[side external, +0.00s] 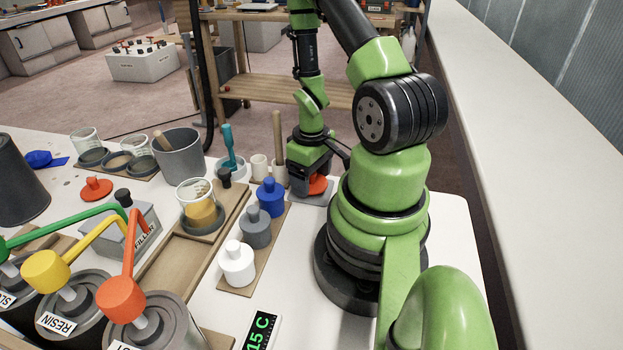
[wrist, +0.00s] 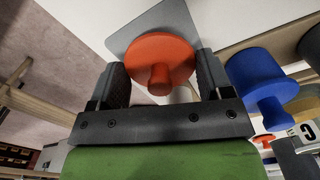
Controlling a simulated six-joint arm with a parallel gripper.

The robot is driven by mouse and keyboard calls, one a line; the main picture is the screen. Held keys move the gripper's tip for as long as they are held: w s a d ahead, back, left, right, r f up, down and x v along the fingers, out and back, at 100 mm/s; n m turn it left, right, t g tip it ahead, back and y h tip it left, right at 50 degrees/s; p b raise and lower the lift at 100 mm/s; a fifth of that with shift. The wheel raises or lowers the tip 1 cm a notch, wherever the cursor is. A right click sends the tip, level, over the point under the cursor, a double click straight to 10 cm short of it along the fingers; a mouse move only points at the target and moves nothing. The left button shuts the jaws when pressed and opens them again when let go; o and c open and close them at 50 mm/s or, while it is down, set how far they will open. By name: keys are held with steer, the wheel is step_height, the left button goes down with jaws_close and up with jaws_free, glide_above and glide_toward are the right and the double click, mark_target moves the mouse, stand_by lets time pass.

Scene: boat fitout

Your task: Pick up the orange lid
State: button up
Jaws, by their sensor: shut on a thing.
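An orange lid (wrist: 150,58), a round disc with a knob, sits between the two dark fingers of my gripper (wrist: 161,66) in the wrist view. The fingers press on opposite sides of its disc. In the side external view my gripper (side external: 309,178) points down at the table's far right corner, and part of the orange lid (side external: 318,184) shows between its fingers. A thin grey plate (wrist: 180,18) lies under the lid. I cannot tell whether the lid touches the plate. A second orange lid (side external: 96,188) lies on the table at the left.
Blue (side external: 271,196), grey (side external: 256,227) and white (side external: 237,264) knobbed pieces stand on a wooden strip left of my arm. A white holder with a teal-handled tool (side external: 229,148), a grey bucket (side external: 180,155) and clear cups stand farther left. Pump cans with coloured levers fill the near left.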

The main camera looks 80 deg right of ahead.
step_height(320, 180, up, 22)
steer(key=w+a+n, duration=1.2)
steer(key=w+a, duration=0.3)
steer(key=w, duration=0.2)
step_height(320, 180, down, 14)
steer(key=shift+d+r, duration=0.2)
steer(key=shift+d, duration=0.05)
stand_by(0.3)
steer(key=shift+f, duration=0.5)
stand_by(1.9)
steer(key=o, duration=0.9)
